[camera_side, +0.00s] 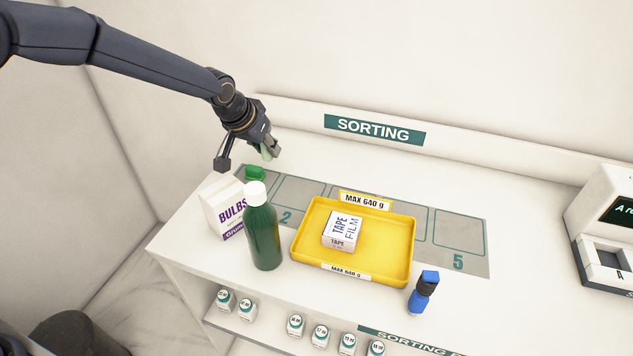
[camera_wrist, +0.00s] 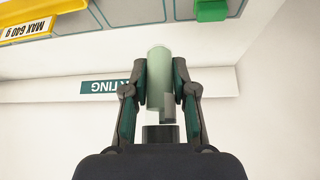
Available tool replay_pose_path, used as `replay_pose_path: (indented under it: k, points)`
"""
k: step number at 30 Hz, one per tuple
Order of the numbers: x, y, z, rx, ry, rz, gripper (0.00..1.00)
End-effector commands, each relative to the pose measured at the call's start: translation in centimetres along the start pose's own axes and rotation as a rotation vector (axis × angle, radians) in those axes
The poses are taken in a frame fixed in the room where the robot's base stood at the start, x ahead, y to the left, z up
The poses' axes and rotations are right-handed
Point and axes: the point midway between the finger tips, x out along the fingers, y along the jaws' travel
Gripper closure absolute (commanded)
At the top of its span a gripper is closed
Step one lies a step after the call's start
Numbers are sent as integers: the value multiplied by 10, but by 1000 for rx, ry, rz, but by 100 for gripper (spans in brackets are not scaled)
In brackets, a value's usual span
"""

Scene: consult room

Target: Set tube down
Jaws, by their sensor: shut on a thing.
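The tube (camera_wrist: 159,75) is a pale green cylinder in the wrist view, pointing away from the wrist between my two fingers. My gripper (camera_side: 268,150) is shut on it. In the side view only a bit of the pale green tube (camera_side: 266,154) shows, mostly hidden by the fingers. My gripper is at the back left of the counter, behind the small green block (camera_side: 255,172). The tube appears to be held above the counter, but its exact height cannot be told.
A grey numbered mat (camera_side: 460,225) lies on the counter, with a yellow tray (camera_side: 385,262) holding a tape box (camera_side: 342,231) over part of it. A device (camera_side: 608,225) is at right.

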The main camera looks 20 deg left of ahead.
Motion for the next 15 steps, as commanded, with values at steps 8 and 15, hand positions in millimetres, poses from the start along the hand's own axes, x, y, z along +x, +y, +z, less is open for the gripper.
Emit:
replay_pose_path:
  k: [8,15]
  points:
    - [23,46,19,82,-19,27,98]
    - [60,45,42,83,-18,28,98]
